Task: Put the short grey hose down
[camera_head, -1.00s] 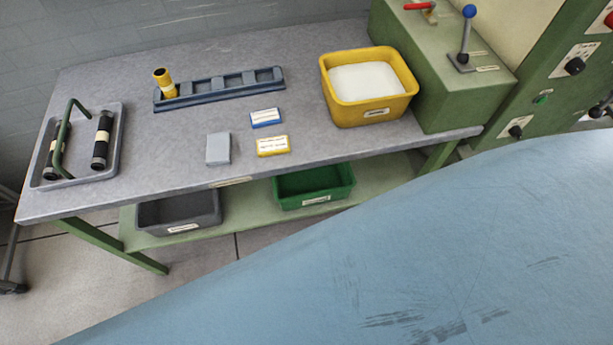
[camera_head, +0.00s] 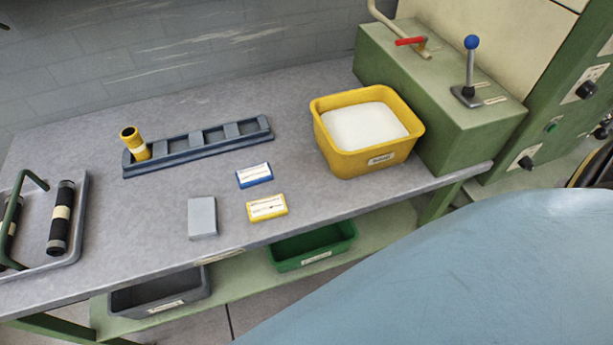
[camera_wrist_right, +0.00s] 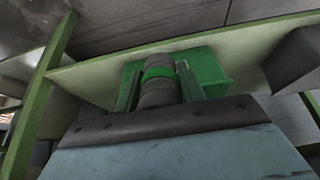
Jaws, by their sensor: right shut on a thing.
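In the right wrist view my right gripper (camera_wrist_right: 158,90) is shut on a short grey hose (camera_wrist_right: 158,96) with a green band around it. The hose lies between the two fingers, with the green bin (camera_wrist_right: 212,70) behind it. The head view also shows the green bin (camera_head: 313,253) on the shelf under the table. Neither gripper shows in the head view, and my left gripper is in no view.
On the grey table (camera_head: 90,190) are a slotted rack (camera_head: 190,153) with a yellow hose (camera_head: 134,143), a yellow bin (camera_head: 360,160), a grey block (camera_head: 202,217), blue and yellow cards, and a tray (camera_head: 78,230) with black hoses. A grey bin (camera_head: 160,297) sits below. A green machine stands right.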

